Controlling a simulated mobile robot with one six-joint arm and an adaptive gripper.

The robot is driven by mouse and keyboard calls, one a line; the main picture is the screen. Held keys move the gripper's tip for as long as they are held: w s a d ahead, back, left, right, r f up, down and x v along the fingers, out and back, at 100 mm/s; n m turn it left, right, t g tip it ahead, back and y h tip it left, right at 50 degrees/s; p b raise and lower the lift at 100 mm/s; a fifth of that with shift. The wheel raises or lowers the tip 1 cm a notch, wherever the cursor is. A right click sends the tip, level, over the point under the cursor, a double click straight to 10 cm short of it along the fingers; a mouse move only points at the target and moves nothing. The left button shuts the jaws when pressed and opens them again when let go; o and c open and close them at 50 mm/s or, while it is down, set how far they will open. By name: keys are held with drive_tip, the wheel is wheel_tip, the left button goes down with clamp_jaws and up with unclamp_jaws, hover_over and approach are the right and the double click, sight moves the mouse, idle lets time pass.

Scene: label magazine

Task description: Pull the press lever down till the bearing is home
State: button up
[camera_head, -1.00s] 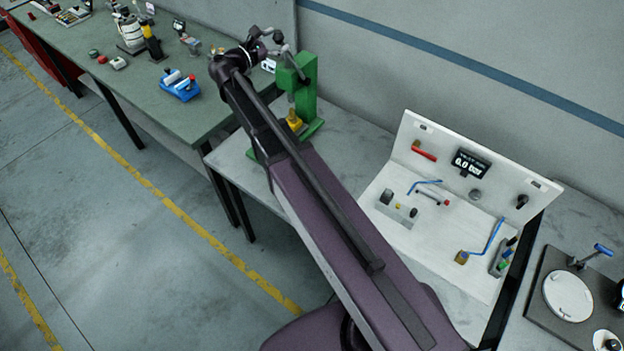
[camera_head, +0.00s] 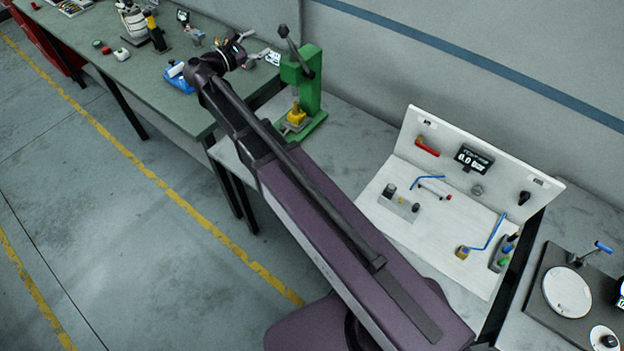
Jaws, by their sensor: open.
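The green press (camera_head: 311,88) stands at the far left end of the grey bench. Its dark lever (camera_head: 290,45) sticks up from the press head, its top leaning to the left. A yellow piece (camera_head: 296,114) sits on the press base under the head; the bearing is too small to tell apart there. My gripper (camera_head: 256,52) is open and empty, left of the lever and apart from it, at about the height of the press head.
A white panel station (camera_head: 440,205) with a small display stands to the right. Bare bench lies between it and the press.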

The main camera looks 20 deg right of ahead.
drive_tip(key=v, duration=0.5)
drive_tip(key=s+d+f+m+g+y+b, duration=0.35)
drive_tip(key=d+f+b, duration=0.35)
drive_tip(key=f, duration=0.5)
drive_tip(key=s+d+f+m+g+y+b, duration=0.1)
drive_tip(key=s+d+f+m+y+b, duration=0.1)
drive_tip(key=f, duration=0.8)
drive_tip(key=s+d+f+m+g+y+b, duration=0.2)
drive_tip(key=s+f+m+y+b, duration=0.3)
drive_tip(key=s+f+m+b, duration=0.2)
drive_tip(key=s+d+f+m+g+y+b, duration=0.1)
drive_tip(key=s+d+f+m+y+b, duration=0.1)
drive_tip(key=s+f+b, duration=0.6)
wheel_tip(320, 180, down, 6)
drive_tip(key=shift+r+m+g+y, duration=0.1)
drive_tip(key=shift+m+g+y, duration=0.25)
drive_tip(key=shift+m+y, duration=0.65)
drive_tip(key=shift+s+a+f+m+y+b, duration=0.15)
drive_tip(key=shift+s+f+m+y+b, duration=0.2)
drive_tip(key=shift+s+f+m+b, duration=0.3)
drive_tip(key=shift+s+m+y, duration=0.4)
drive_tip(key=shift+s, duration=0.05)
